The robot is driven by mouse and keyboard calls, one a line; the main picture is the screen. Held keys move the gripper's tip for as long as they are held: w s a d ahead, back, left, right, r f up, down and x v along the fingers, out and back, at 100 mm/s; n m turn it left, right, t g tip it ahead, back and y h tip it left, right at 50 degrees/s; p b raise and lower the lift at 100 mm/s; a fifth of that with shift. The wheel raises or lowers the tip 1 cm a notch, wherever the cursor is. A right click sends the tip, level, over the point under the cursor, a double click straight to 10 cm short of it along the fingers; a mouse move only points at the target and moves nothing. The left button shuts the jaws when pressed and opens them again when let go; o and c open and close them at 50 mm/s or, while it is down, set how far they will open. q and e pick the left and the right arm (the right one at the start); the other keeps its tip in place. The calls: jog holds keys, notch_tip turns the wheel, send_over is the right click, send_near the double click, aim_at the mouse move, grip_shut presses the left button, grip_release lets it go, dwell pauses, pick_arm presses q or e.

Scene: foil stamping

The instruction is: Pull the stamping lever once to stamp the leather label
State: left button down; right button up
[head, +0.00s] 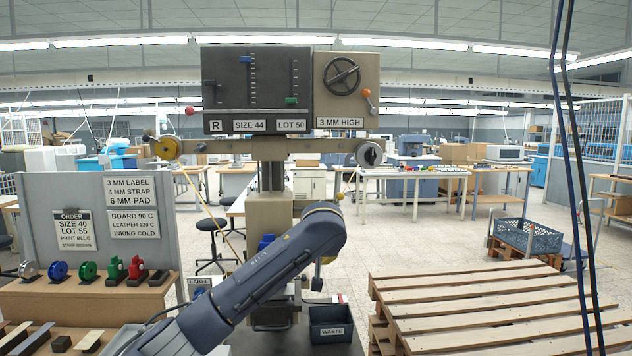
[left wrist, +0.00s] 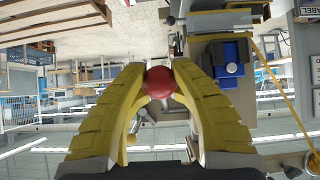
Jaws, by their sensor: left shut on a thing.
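The stamping press (head: 270,195) stands upright in the middle of the head view, with a dark panel and a tan dial box at its top. In the left wrist view, the yellow fingers of my left gripper (left wrist: 159,72) are closed around a red ball knob (left wrist: 159,84), apparently the stamping lever's handle. In the head view my left arm crosses in front of the press and hides the knob and most of the gripper. I cannot make out the leather label; the stamping area is largely covered by my arm. My right gripper is in neither view.
A black waste bin (head: 332,332) sits right of the press base. A wooden pallet (head: 490,300) lies to the right. A shelf (head: 85,300) with coloured reels and a sign board (head: 100,215) stand on the left. Dark cables hang at the right.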

pick_arm(q)
jog(key=shift+s+d+f, duration=0.1)
jog(key=shift+s+d, duration=0.05)
jog(key=shift+s+r, duration=0.25)
jog(key=shift+r, duration=1)
jog(key=shift+s+r, duration=0.2)
jog(key=shift+r, duration=1.05)
jog(key=shift+w+r, duration=0.2)
jog(key=shift+r, duration=2.6)
jog(key=w+r, duration=0.4)
jog(key=r, duration=0.7)
jog(key=shift+a, duration=0.3)
jog(key=c, duration=1.4)
grip_release()
jog(key=o, duration=0.4)
jog(key=shift+f, duration=0.2)
jog(key=shift+o, duration=0.2)
